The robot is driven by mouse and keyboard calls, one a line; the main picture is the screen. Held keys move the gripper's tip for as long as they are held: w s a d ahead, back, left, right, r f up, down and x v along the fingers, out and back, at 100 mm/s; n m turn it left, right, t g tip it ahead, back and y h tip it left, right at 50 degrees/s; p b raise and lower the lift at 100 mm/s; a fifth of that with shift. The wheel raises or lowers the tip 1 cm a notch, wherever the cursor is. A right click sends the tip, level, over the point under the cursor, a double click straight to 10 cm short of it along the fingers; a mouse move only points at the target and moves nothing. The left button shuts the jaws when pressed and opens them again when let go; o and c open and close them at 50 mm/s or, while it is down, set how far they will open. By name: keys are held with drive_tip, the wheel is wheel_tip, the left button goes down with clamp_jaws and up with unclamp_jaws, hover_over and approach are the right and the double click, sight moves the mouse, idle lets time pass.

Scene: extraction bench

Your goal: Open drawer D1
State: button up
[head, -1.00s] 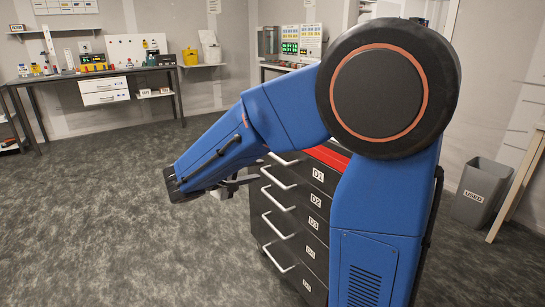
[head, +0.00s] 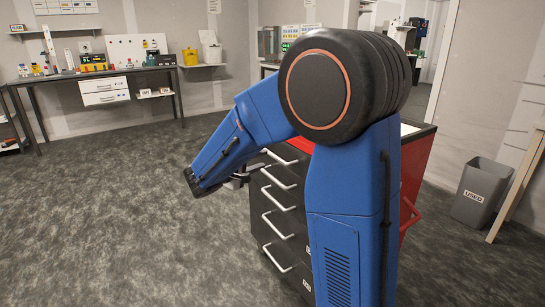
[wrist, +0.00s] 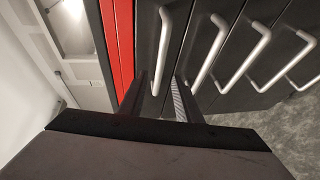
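Drawer D1 is the top drawer of a dark cabinet with a red top; its front shows in the wrist view (wrist: 146,30), and it looks shut. Its pale bar handle (head: 280,157) also shows in the wrist view (wrist: 162,50). My gripper (wrist: 160,92) is open, with its two dark fingers pointing at the cabinet front. In the wrist view the D1 handle appears between the fingertips; I cannot tell whether they touch it.
More drawers with pale handles (head: 279,197) lie below D1. A grey bin (head: 481,192) stands at the right near a wooden table. A workbench (head: 100,74) with equipment is at the back left. The floor left of the cabinet is clear.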

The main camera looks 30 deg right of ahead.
sight(271, 155)
drive_tip(key=x, duration=0.8)
drive_tip(key=shift+d+f, duration=0.1)
drive_tip(key=shift+d, duration=0.05)
drive_tip(key=shift+c, duration=0.7)
clamp_jaws()
